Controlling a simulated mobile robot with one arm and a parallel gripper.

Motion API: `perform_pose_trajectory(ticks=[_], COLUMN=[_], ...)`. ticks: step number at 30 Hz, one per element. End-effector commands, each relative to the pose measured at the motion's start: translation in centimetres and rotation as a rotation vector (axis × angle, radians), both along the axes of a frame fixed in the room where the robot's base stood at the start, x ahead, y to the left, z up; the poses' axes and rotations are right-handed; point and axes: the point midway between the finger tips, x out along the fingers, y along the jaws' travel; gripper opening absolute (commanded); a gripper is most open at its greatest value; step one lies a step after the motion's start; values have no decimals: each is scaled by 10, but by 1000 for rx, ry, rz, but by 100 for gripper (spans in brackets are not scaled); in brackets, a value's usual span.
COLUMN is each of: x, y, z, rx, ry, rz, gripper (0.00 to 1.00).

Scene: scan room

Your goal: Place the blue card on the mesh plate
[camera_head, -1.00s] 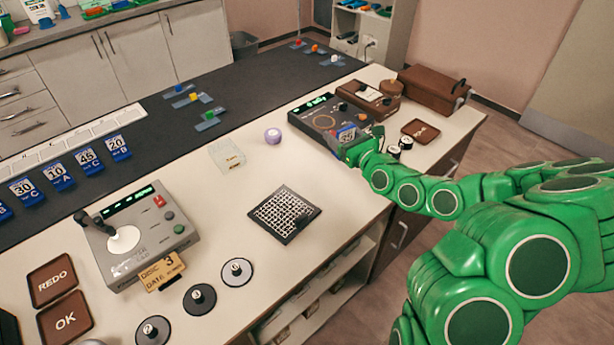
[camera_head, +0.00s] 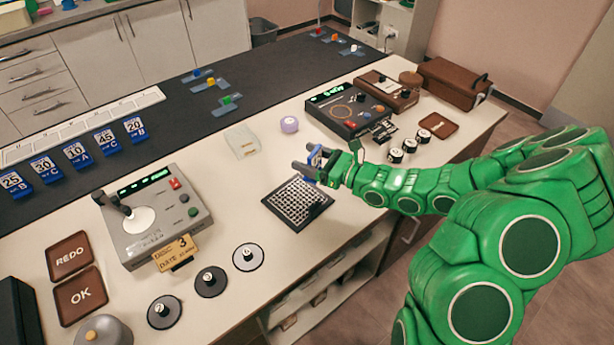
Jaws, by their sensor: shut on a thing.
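The mesh plate (camera_head: 271,204) is a dark square tray with a pale grid, lying flat on the cream counter. The card appears held above the plate, apart from it.
A grey joystick console (camera_head: 150,225) stands left of the plate, and a dark dial device (camera_head: 345,112) stands behind my gripper. Black-and-white knobs (camera_head: 410,145) stand to the right.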

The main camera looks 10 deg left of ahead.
Motion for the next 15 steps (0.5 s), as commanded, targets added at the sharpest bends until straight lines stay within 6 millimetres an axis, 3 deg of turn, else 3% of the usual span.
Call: perform_pose_trajectory(ticks=[4, 15], x=[0, 0], y=[0, 0], z=[-18, -38], rx=[-2, -3], ry=[5, 2], rz=[0, -1], gripper=[37, 37])
